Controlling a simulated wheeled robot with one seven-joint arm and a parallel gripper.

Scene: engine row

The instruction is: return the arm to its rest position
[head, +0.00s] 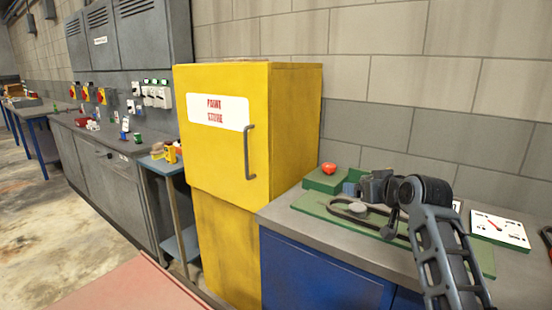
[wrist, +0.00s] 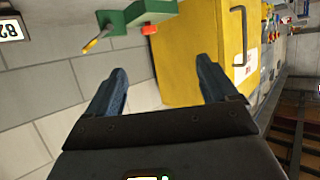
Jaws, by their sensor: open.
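My arm rises from the lower right of the head view, over the grey worktop, and bends to the left at a dark joint. My gripper (head: 354,184) points left, towards the green box with a red knob (head: 322,182). In the wrist view the two blue-grey fingers of my gripper (wrist: 162,70) are spread apart with nothing between them. The green box (wrist: 125,18) and its red knob show beyond the fingertips. From these views I cannot tell the exact gap between my gripper and the box.
A yellow paint-store cabinet (head: 222,145) stands left of the worktop (head: 400,258), close to the gripper's side. A green board (head: 320,208) and a white dial plate (head: 499,229) lie on the worktop. A block wall (head: 400,95) is behind. Open floor (head: 50,225) shows at left.

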